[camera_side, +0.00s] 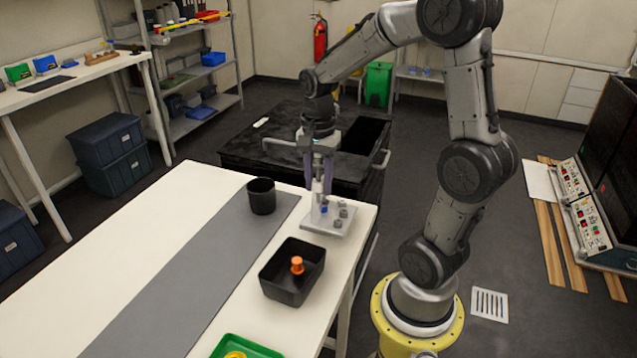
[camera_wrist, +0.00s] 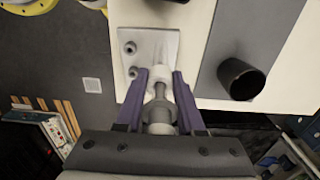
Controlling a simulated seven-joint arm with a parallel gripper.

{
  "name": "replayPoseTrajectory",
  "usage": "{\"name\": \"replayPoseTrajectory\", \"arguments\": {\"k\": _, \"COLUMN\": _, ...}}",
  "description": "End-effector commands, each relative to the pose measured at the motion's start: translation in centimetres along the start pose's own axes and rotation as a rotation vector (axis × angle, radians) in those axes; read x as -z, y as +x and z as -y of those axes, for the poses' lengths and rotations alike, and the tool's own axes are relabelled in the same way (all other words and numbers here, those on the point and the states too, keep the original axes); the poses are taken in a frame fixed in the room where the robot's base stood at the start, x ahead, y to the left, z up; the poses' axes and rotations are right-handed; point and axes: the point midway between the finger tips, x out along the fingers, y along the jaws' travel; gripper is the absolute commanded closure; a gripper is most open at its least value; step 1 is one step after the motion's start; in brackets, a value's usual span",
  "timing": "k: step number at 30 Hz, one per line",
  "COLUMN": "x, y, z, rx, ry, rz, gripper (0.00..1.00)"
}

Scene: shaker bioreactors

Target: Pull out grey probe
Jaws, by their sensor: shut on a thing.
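The grey probe (camera_wrist: 160,92) is a slim stepped rod between the two purple fingers of my gripper (camera_wrist: 160,80) in the wrist view. My gripper (camera_side: 318,182) is shut on it and points down over the light grey base plate (camera_side: 343,224) in the side view. In the wrist view the probe lines up with a pale cylinder standing on the plate (camera_wrist: 143,38). A small blue part (camera_side: 323,209) shows low by the plate. I cannot tell whether the probe's lower end is still seated, as the fingers and cylinder hide it.
Small grey fittings (camera_side: 342,212) stand on the plate's right side. A black cup (camera_side: 261,196) stands to its left on the grey strip. A black bin (camera_side: 281,289) holding an orange-topped piece (camera_side: 297,265) is nearer, with a green tray (camera_side: 246,348) at the front. The white table is clear at left.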

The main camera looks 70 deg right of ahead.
Motion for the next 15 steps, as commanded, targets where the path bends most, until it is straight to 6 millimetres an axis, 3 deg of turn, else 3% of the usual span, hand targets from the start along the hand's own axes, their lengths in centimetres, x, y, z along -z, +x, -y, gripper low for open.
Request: {"name": "replayPoseTrajectory", "arguments": {"k": 15, "x": 0.1, "y": -1.6, "z": 0.2, "rx": 0.011, "ry": -0.001, "rz": -0.007, "gripper": 1.00}}
